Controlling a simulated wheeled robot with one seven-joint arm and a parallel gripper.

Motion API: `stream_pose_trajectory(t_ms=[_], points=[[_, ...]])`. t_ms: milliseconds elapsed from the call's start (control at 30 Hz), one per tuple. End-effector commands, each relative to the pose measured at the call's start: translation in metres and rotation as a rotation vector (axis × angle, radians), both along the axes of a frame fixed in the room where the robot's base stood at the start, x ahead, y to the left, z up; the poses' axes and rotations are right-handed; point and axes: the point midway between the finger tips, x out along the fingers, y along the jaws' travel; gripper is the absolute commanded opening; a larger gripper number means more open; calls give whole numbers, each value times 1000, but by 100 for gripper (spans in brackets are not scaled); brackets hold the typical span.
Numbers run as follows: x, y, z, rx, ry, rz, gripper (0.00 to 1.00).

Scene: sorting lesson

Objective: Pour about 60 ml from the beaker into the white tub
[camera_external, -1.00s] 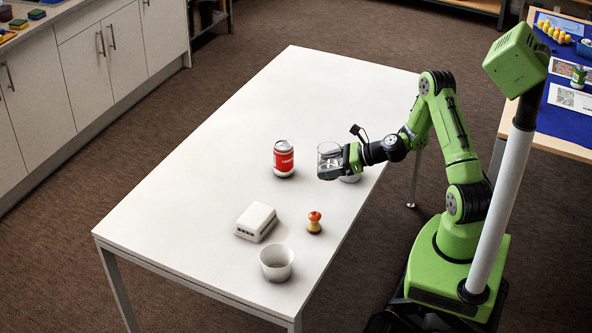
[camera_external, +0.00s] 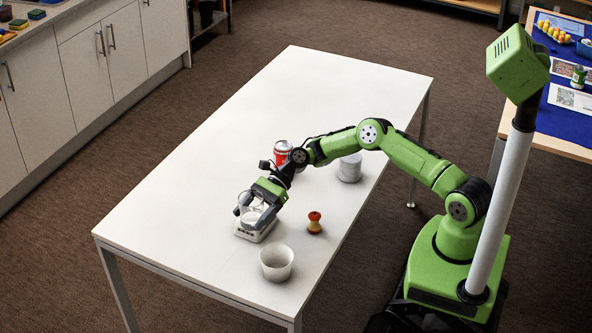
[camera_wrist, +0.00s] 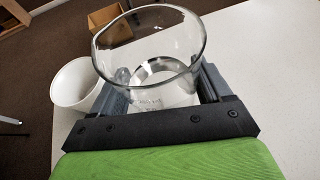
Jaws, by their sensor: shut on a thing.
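My gripper (camera_external: 262,205) is shut on the clear glass beaker (camera_external: 247,216), which holds some clear liquid. The beaker also shows in the wrist view (camera_wrist: 150,50), upright or nearly so between the fingers.
An apple core (camera_external: 314,222) stands right of the gripper. A red can (camera_external: 282,152) is behind my wrist, partly hidden. A white round container (camera_external: 349,168) stands by the table's right side. The far part of the white table (camera_external: 330,85) is clear.

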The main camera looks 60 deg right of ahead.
Motion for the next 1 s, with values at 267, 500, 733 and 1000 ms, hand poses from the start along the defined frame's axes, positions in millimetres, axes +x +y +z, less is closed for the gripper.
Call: stream_pose_trajectory(t_ms=[267, 500, 733, 1000], points=[[4, 26, -6, 0, -2, 76, 40], [4, 26, -6, -2, -4, 76, 40], [2, 27, -2, -25, -44, 78, 40], [-4, 29, 3, -90, -161, 77, 40]])
